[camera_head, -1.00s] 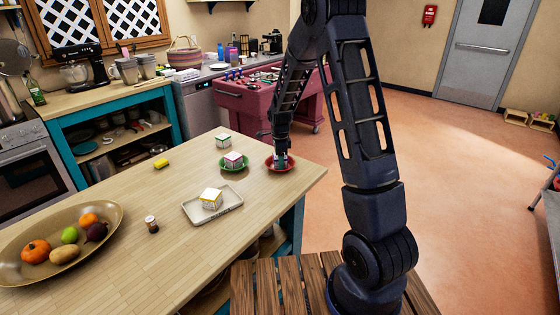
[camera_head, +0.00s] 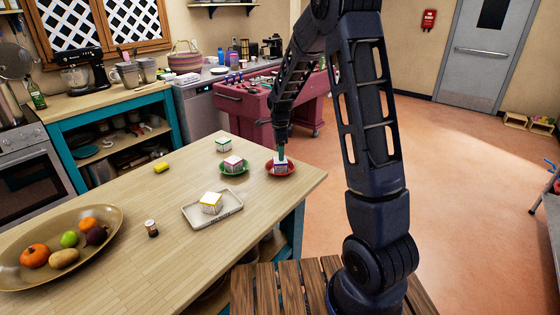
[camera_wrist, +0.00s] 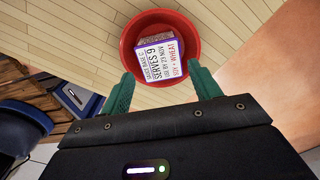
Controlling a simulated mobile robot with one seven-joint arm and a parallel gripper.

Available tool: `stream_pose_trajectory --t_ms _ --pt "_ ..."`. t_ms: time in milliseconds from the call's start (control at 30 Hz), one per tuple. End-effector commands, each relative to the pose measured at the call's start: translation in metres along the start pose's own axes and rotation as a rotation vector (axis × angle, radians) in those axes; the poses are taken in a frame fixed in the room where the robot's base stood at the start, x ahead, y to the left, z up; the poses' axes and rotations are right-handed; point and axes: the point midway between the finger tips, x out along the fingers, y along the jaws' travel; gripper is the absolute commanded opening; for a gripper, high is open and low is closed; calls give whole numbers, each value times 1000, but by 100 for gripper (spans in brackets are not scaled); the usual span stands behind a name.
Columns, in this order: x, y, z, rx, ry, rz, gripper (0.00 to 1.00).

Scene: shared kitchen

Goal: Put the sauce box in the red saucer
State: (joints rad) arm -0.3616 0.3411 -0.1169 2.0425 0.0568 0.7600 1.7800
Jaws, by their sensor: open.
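The sauce box (camera_wrist: 160,58), white with purple edges and a printed label reading "SERVES 6", sits inside the red saucer (camera_wrist: 128,45) in the wrist view. In the head view, the box (camera_head: 280,161) also shows within the red saucer (camera_head: 292,168) near the table's far right corner. My gripper (camera_wrist: 158,77) has its two green fingers spread apart with nothing held between them. In the head view my gripper (camera_head: 282,150) is just above the box.
A green saucer (camera_head: 224,171) holding a similar box (camera_head: 233,162) stands left of the red one. A box (camera_head: 211,201) sits on a pale tray (camera_head: 228,214). Another box (camera_head: 223,144) is at the back. A fruit bowl (camera_head: 112,222) and small jar (camera_head: 151,228) stand nearer.

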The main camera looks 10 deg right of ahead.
Motion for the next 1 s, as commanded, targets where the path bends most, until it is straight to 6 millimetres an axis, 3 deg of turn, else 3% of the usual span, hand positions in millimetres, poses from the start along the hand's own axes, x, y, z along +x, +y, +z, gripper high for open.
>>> stream_pose_trajectory --t_ms 200,567,767,1000 --pt "-36 0 0 0 -1 -2 62" --pt "-68 9 -9 -49 -8 -14 62" --pt "-111 42 -36 -230 -24 -63 62" --pt "-157 94 -70 -486 -20 -131 62"
